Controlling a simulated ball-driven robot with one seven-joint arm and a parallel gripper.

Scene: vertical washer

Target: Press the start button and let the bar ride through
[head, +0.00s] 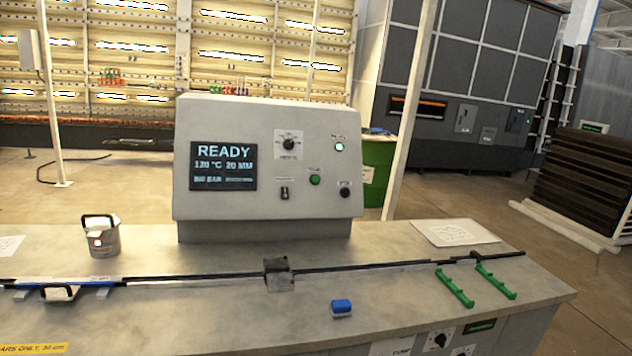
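A grey control console (265,160) stands at the back of the bench. The small labels are too blurred to tell which is start. A long dark strip (370,267) runs across the bench through a small grey block (279,275). At far left, a blue length (100,284) lies along it; I cannot tell whether this is the bar. My gripper is not in view.
A metal cup (104,240) stands back left on the bench (220,318). A blue block (341,308) lies front centre. A black knob (345,192) is right of the green button.

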